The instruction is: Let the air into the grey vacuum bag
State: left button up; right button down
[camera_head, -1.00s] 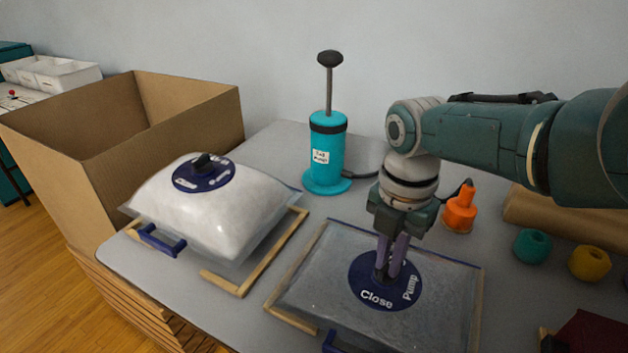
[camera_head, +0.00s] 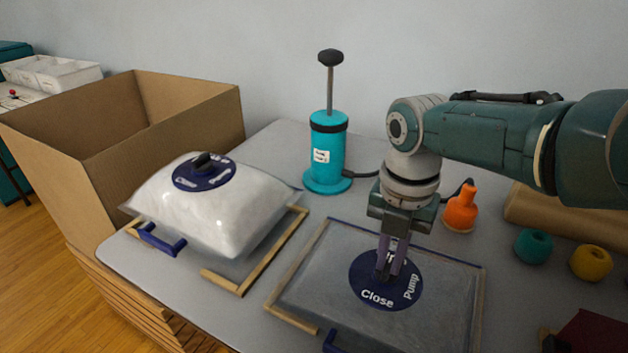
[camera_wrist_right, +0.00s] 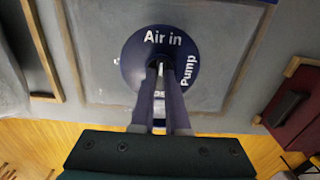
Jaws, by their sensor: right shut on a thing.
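The grey vacuum bag (camera_head: 330,270) lies flat in a wooden frame at the front of the table. Its round blue valve dial (camera_head: 373,297) carries the words "Close" and "Pump"; in the right wrist view the dial (camera_wrist_right: 130,62) also shows "Air in". My right gripper (camera_head: 386,276) points down over the dial and is shut on the knob at its middle. The knob is mostly hidden between the fingers, so its pointing direction is unclear. My left gripper is not in view.
A puffed white bag (camera_head: 240,215) with a similar dial lies to the left. A teal pump (camera_head: 327,160) stands behind. An orange bottle (camera_head: 460,212), yarn balls (camera_head: 533,246) and a brown roll (camera_head: 570,220) are at right. A cardboard box (camera_head: 190,130) stands at left.

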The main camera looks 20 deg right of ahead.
jog(key=c, duration=0.9)
grip_release()
